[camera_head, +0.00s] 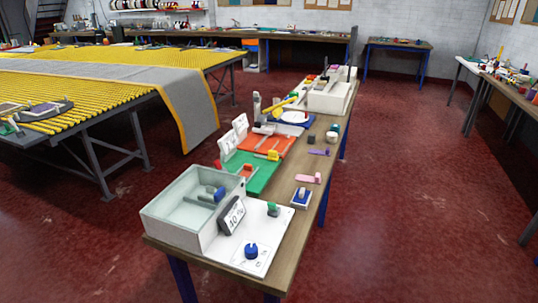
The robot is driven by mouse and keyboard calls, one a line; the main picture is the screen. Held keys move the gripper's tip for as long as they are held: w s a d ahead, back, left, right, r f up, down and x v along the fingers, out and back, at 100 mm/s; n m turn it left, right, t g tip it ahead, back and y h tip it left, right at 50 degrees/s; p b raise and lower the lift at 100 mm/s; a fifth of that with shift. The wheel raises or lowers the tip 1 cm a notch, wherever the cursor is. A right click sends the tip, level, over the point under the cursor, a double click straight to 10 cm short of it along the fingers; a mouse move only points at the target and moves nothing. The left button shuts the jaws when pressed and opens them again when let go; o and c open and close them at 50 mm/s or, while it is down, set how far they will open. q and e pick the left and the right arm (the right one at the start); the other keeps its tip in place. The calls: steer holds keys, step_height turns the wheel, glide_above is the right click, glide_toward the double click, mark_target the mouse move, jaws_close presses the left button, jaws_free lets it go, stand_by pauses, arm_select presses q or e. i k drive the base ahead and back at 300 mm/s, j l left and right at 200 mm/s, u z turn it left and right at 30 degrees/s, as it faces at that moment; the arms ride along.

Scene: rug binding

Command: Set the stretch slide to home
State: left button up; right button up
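Neither of my grippers is in view. No part is readably labelled as the stretch slide. Slide-like parts stand on the long wooden bench: a green board (258,178) with a small red part (246,171) at its left, and an orange board (257,143) behind it with a yellow block (273,155) near its front edge. Upright white cards (240,127) stand at the left of these boards. Nearest is a pale open box (172,203) with a blue-ended part inside, joined to a white panel (268,239) with a blue knob (251,251), a green knob (272,209) and a tilted display (232,215).
The bench (318,163) also bears a small blue-and-white device (301,198), a pink piece (309,178), a purple piece (318,152) and a white machine (327,99) at its far end. A yellow slatted table (60,100) with grey carpet stands left. Red floor (400,200) is clear on the right.

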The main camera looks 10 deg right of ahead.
mark_target(272, 156)
steer(key=k+u, duration=0.1)
steer(key=u, duration=1.15)
steer(key=l+u, duration=0.3)
steer(key=k+l+u, duration=0.1)
steer(key=l+u, duration=0.15)
steer(key=k+l, duration=0.1)
steer(key=l, duration=0.3)
steer(key=k+l, duration=0.1)
steer(key=l, duration=0.25)
steer(key=k+l, duration=0.1)
steer(key=l, duration=0.3)
steer(key=k+l, duration=0.1)
steer(key=l, duration=0.3)
steer(key=k+l, duration=0.1)
steer(key=l, duration=0.3)
